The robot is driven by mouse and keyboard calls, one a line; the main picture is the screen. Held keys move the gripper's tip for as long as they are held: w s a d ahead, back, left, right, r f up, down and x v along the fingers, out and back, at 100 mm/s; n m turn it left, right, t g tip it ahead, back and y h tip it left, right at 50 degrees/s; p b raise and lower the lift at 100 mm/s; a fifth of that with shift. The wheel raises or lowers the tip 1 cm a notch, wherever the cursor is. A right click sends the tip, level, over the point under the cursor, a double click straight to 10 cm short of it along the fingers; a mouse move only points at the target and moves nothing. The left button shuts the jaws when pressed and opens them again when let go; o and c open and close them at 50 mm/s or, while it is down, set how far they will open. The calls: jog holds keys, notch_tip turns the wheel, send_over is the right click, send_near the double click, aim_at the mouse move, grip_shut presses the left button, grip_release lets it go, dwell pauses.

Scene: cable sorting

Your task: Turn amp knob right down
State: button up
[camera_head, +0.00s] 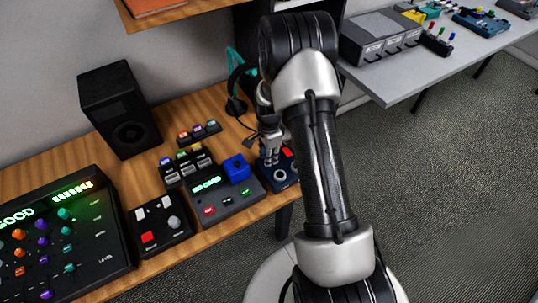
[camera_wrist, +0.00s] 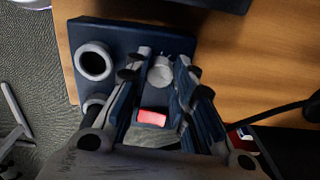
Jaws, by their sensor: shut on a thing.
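The amp is a small dark blue box (camera_wrist: 115,33) in the wrist view, with a round jack ring, a red lit button (camera_wrist: 151,118) and a pale grey knob (camera_wrist: 161,71). In the head view the amp (camera_head: 266,178) sits at the right end of the wooden desk, partly covered by my gripper. My gripper (camera_wrist: 163,60) has a finger on each side of the knob and is shut on it. The gripper (camera_head: 268,148) points down onto the amp in the head view. The knob is hidden there, and I cannot read its setting.
A black speaker (camera_head: 118,108), a mixer (camera_head: 60,238) and a small switch box (camera_head: 160,226) are farther left. Teal headphones (camera_head: 236,84) stand behind. A cable (camera_wrist: 280,112) lies right in the wrist view.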

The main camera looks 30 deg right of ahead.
grip_shut()
jog(key=shift+n, duration=0.3)
jog(key=n, duration=0.5)
jog(key=shift+p, duration=0.4)
jog(key=n, duration=0.7)
jog(key=shift+n, duration=0.4)
jog(key=n, duration=0.5)
jog(key=shift+p, duration=0.4)
jog(key=shift+n, duration=2.4)
